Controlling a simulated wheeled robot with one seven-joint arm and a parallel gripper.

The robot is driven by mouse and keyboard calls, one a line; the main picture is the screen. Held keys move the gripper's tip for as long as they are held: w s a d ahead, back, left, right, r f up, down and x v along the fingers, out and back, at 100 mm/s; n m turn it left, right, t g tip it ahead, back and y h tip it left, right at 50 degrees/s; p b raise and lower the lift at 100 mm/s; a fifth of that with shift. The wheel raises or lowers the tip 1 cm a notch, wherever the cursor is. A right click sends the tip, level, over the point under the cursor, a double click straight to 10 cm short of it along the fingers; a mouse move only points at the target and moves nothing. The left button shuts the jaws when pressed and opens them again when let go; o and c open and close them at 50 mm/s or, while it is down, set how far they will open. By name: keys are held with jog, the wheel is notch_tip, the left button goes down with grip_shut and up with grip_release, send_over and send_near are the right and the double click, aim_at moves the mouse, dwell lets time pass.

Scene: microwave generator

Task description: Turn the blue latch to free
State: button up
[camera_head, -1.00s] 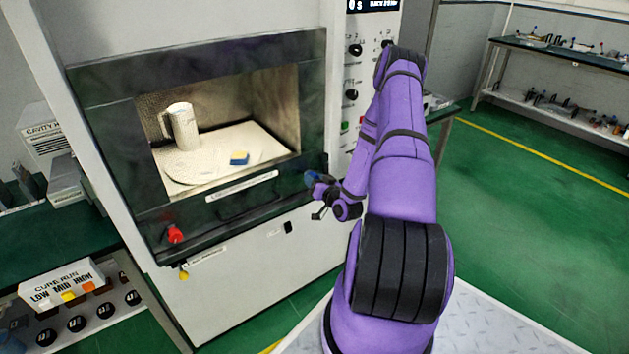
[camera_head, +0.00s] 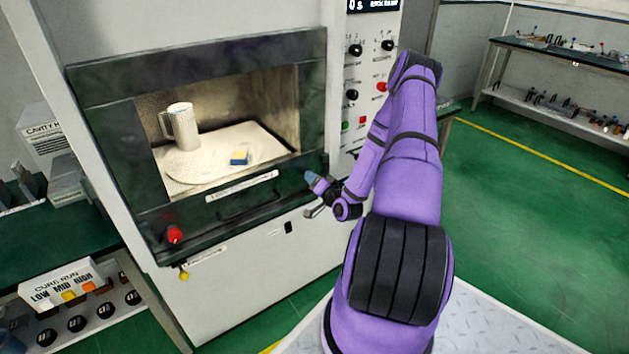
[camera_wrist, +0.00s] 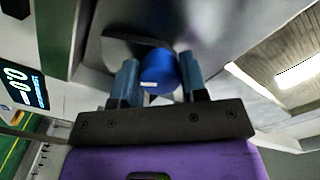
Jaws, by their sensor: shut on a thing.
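The blue latch (camera_wrist: 160,72) shows in the wrist view as a round blue knob with a small white mark. My gripper (camera_wrist: 160,80) has its two blue-grey fingers on either side of the knob, shut on it. In the head view my gripper (camera_head: 312,180) is at the lower right of the microwave's dark door frame, and the latch there is too small and covered to make out. A grey lever-like piece (camera_head: 314,211) shows just below my gripper.
Control knobs (camera_head: 355,50) line the right panel. Green floor is clear at right.

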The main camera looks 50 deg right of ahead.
jog(key=o, duration=0.9)
jog(key=shift+o, duration=0.2)
jog(key=shift+s, duration=0.15)
jog(key=v, duration=1)
jog(key=shift+s, duration=0.25)
jog(key=shift+a, duration=0.15)
